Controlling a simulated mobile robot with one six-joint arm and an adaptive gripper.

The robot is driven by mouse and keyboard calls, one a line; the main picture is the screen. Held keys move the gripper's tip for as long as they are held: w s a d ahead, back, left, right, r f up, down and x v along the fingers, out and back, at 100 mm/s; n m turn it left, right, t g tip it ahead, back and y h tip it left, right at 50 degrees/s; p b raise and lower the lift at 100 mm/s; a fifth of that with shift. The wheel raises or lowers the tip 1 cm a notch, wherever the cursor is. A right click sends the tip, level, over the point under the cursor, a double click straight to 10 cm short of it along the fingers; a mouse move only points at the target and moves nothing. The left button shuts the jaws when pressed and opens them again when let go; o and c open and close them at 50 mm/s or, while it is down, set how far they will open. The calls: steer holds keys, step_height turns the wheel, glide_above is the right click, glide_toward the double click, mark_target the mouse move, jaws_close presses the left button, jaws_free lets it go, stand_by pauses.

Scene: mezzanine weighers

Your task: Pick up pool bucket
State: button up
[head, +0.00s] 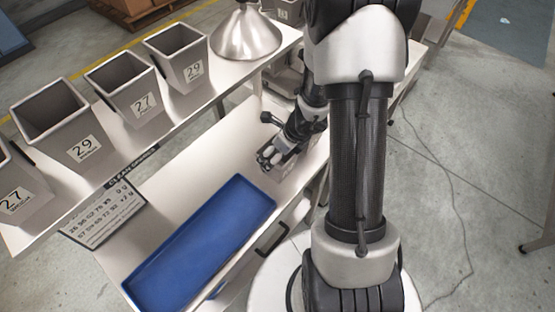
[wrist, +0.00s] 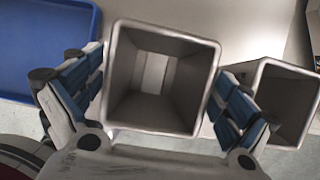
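A grey, open-topped, square bucket (wrist: 160,120) fills the middle of the wrist view, upright and empty, seen from above. My gripper (wrist: 160,72) has one blue-padded finger on each side of it, close against the outer walls. Whether the pads press on the walls I cannot tell. In the head view my gripper (head: 272,155) is low over the white bench, right of the blue tray; the bucket there is small and partly hidden by my arm. No number shows on this bucket, so I cannot tell whether it is the pool bucket.
A second grey bucket (wrist: 285,105) stands close on the right in the wrist view. A blue tray (head: 262,208) lies on the bench beside a printed card (head: 103,215). Several numbered buckets, one marked 27 (head: 128,88), and a metal cone (head: 246,38) stand on the raised shelf.

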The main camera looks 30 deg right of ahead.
steer(key=c, duration=1)
